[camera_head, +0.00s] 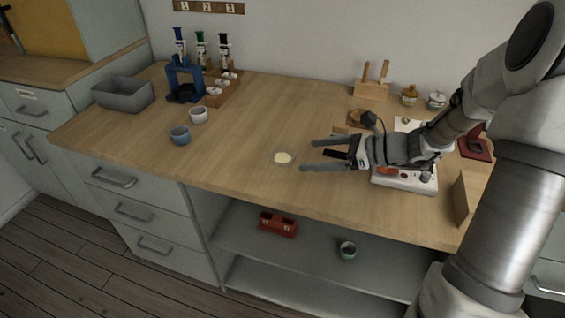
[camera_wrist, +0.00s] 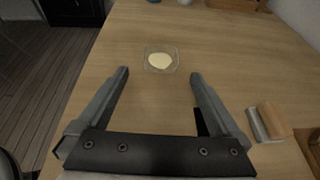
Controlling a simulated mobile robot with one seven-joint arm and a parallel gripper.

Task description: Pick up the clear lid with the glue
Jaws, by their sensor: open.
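The clear lid (camera_head: 284,158) lies flat on the wooden table near the middle of its front part. A pale cream pool of glue sits in it. In the wrist view the lid (camera_wrist: 161,60) shows as a clear, roughly square rim around the glue (camera_wrist: 159,61), ahead of my fingertips and between their lines. My gripper (camera_head: 306,155) is open and empty, to the right of the lid in the head view, with its fingers pointing toward it. My gripper also shows in the wrist view (camera_wrist: 159,75), with a wide gap between the fingers.
A blue cup (camera_head: 180,136) and a white cup (camera_head: 198,116) stand to the left. A grey bin (camera_head: 123,94), a blue stand (camera_head: 184,82) and a wooden rack are farther back. A white board (camera_head: 405,182) lies under my arm. The table around the lid is clear.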

